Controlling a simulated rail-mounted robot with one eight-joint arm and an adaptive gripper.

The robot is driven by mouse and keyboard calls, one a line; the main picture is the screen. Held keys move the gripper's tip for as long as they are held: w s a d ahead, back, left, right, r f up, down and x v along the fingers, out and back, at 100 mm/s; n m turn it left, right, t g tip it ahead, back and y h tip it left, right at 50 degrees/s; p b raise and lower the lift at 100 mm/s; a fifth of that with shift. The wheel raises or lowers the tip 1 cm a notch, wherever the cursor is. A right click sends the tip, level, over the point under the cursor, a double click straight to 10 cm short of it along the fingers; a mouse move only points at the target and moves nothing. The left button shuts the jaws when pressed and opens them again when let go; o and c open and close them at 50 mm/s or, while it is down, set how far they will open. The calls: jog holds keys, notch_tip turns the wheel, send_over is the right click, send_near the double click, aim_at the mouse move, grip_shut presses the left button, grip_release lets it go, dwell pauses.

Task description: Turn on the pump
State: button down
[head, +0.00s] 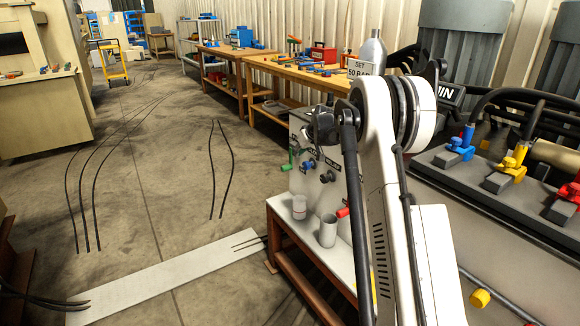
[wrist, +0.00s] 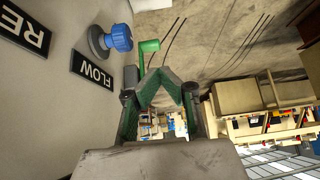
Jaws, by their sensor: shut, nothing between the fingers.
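A pale panel (head: 303,135) stands on the bench beside my arm, partly hidden by it. It carries a green handle (head: 286,168), a blue knob (head: 308,166) and a dark knob (head: 328,177). The wrist view shows the blue knob (wrist: 120,38) by a FLOW label (wrist: 92,70) and the green handle (wrist: 149,46) at the panel's edge. My gripper (wrist: 163,72) is shut and empty, its green-padded fingertips just below the green handle in the picture. I cannot tell whether they touch it. No control is legibly marked as the pump's.
A clear cup (head: 328,232) and a white jar (head: 299,207) stand on the bench (head: 283,222) below the panel. Blue, yellow and red valves (head: 513,163) sit at the right. Dark hoses cross the floor. A long pale strip (head: 165,275) lies in front; open floor is left.

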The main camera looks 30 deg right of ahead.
aim_at(286, 168)
jog(key=shift+w+d+f, duration=0.6)
jog(key=shift+d+f, duration=0.25)
jog(key=shift+f, duration=0.05)
jog(key=b+x, duration=0.1)
jog(key=x, duration=0.5)
jog(key=b+x, duration=0.2)
jog(key=x, duration=0.4)
jog(key=shift+w+b, duration=0.3)
jog(key=shift+w, duration=0.2)
jog(key=shift+w+f, duration=0.25)
jog(key=shift+w, duration=0.3)
